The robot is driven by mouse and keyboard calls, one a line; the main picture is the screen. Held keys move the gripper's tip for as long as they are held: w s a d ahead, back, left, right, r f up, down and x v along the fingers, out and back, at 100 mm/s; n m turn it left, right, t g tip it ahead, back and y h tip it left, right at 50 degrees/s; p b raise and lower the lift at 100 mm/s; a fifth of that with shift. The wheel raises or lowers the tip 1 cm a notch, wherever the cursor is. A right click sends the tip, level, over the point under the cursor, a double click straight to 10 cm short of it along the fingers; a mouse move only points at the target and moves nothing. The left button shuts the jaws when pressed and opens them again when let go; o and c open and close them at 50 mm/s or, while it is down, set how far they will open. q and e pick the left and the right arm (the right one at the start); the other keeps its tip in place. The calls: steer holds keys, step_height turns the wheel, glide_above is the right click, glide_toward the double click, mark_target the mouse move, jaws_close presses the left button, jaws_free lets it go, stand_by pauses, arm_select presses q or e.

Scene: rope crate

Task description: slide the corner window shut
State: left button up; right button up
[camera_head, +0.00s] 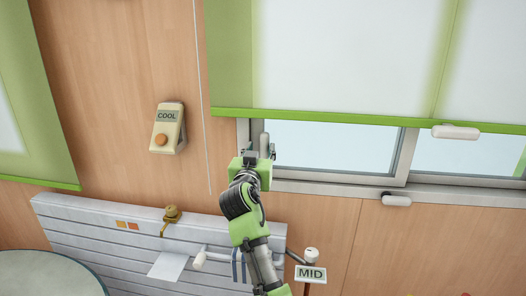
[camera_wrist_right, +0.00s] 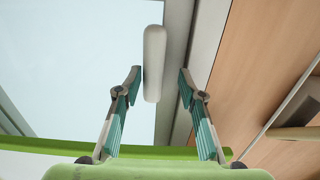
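The corner window (camera_head: 330,147) has grey frames and pale panes, and its upper part is hidden behind a green-edged blind. A pale upright handle (camera_head: 264,140) is at the left end of the window, and it fills the middle of the right wrist view (camera_wrist_right: 154,62). My right gripper (camera_head: 262,154) is at this handle. In the right wrist view, its two fingers (camera_wrist_right: 160,78) are open, one on each side of the handle's lower end, with gaps visible. My left gripper is not in view.
A cream COOL box (camera_head: 167,128) is on the wooden wall at left. A MID sign (camera_head: 311,273) stands beside my right arm. A round table (camera_head: 45,275) is at lower left. White fittings (camera_head: 456,132) are at right.

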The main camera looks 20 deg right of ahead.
steer(key=shift+s+d, duration=0.1)
steer(key=shift+d, duration=0.1)
steer(key=shift+d, duration=0.1)
steer(key=shift+s+d+r+p, duration=0.1)
steer(key=shift+s+d+p, duration=0.1)
steer(key=shift+p, duration=0.15)
steer(key=p, duration=1)
glide_toward(313, 143)
steer(key=x, duration=0.4)
steer(key=shift+w, duration=0.2)
steer(key=f+b+v, duration=0.1)
steer(key=b+v, duration=0.5)
steer(key=v, duration=0.8)
steer(key=s+a+f+n+g+y+b, duration=0.1)
steer(key=a+f+n+y, duration=0.1)
steer(key=f, duration=0.8)
steer(key=a+f+n+g+y+b, duration=0.2)
steer(key=f, duration=0.9)
steer(key=shift+s+a+f+g+y, duration=0.15)
steer(key=shift+s+f+g+y, duration=0.1)
steer(key=shift+s+g+y, duration=0.1)
